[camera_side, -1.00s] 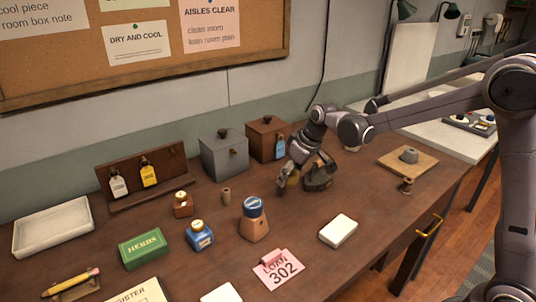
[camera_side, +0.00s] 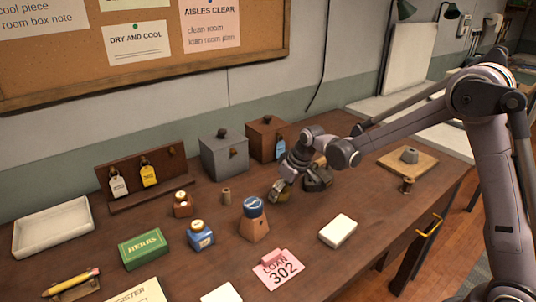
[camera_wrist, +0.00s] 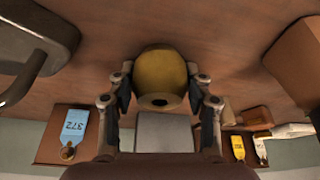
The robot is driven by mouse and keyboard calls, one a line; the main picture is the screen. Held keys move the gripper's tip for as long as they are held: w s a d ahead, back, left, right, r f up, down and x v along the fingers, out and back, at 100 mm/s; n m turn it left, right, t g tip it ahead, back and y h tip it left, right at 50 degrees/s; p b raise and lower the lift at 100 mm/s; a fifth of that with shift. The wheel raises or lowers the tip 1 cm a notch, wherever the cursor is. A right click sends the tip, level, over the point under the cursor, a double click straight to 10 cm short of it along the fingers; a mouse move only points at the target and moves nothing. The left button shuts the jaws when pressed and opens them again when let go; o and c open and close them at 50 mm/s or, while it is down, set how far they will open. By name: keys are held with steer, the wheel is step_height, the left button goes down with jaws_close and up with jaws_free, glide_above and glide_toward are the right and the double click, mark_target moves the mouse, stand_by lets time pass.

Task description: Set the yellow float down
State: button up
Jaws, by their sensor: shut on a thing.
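The yellow float (camera_wrist: 162,78) is a rounded yellow piece with a dark hole in its end. In the wrist view it sits between the two fingers of my gripper (camera_wrist: 160,92), which is shut on it. In the side view my gripper (camera_side: 281,191) is low over the brown table, and the float is mostly hidden by the fingers. I cannot tell whether the float touches the table top.
Behind stand a grey lidded box (camera_side: 224,155) and a brown lidded box (camera_side: 266,140) with a blue tag. A blue-capped wooden jar (camera_side: 254,220) stands front-left. Table to the front-right is partly clear.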

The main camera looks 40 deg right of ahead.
steer(key=o, duration=1.1)
steer(key=shift+o, duration=0.2)
steer(key=v, duration=1.2)
steer(key=s+m+t+h, duration=0.1)
steer(key=s+m+t, duration=0.1)
steer(key=s, duration=1.9)
steer(key=shift+r+t, duration=0.15)
steer(key=shift+t, duration=0.25)
